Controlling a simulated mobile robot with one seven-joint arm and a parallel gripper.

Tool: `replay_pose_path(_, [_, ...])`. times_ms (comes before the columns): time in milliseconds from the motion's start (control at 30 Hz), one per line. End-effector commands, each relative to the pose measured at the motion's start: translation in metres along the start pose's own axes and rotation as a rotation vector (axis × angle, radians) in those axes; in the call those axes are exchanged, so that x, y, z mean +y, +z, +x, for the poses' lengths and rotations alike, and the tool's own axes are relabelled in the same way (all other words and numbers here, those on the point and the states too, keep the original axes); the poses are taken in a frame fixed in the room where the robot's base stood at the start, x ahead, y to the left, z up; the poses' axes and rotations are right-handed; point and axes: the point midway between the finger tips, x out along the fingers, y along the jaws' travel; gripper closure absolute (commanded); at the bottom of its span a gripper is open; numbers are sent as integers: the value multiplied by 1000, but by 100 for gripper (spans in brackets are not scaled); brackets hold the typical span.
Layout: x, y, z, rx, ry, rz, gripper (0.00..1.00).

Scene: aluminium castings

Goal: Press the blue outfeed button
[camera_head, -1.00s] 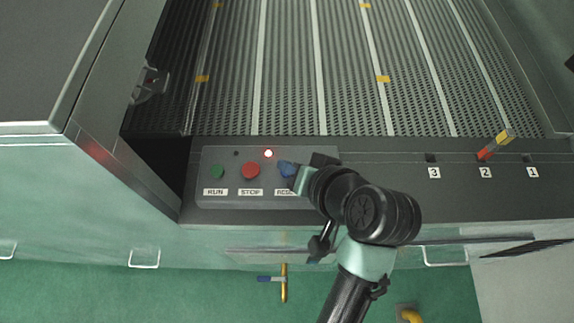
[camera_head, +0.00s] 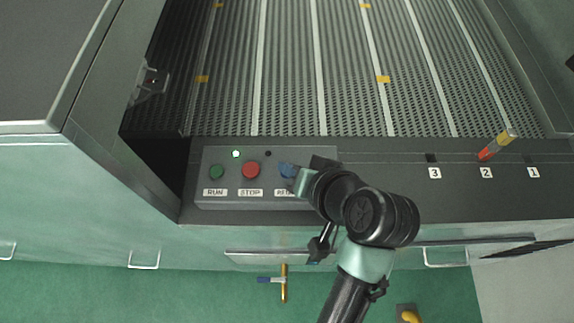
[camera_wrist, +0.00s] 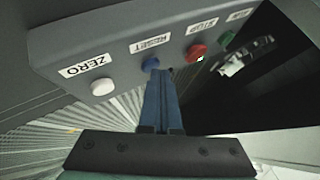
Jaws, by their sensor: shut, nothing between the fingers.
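In the head view a blue patch (camera_head: 286,169) at the RESET place is partly covered by my gripper. My gripper (camera_wrist: 160,74) is shut and empty, its blue fingers pointing at the panel beside the blue button. I cannot tell whether the tips touch it.
The grey panel (camera_head: 205,196) also has a green RUN button (camera_head: 217,171), a red STOP button (camera_head: 250,170) and a white ZERO button (camera_wrist: 103,87). The slatted conveyor (camera_head: 290,100) lies behind.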

Motion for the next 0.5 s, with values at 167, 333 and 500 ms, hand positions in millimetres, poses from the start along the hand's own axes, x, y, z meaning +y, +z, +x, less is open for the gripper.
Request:
replay_pose_path(167, [-5, -4, -7, -2, 0, 1, 100])
replay_pose_path(333, [-9, -8, -12, -2, 0, 0, 100])
replay_pose_path(500, [-8, -8, -11, -1, 0, 0, 100])
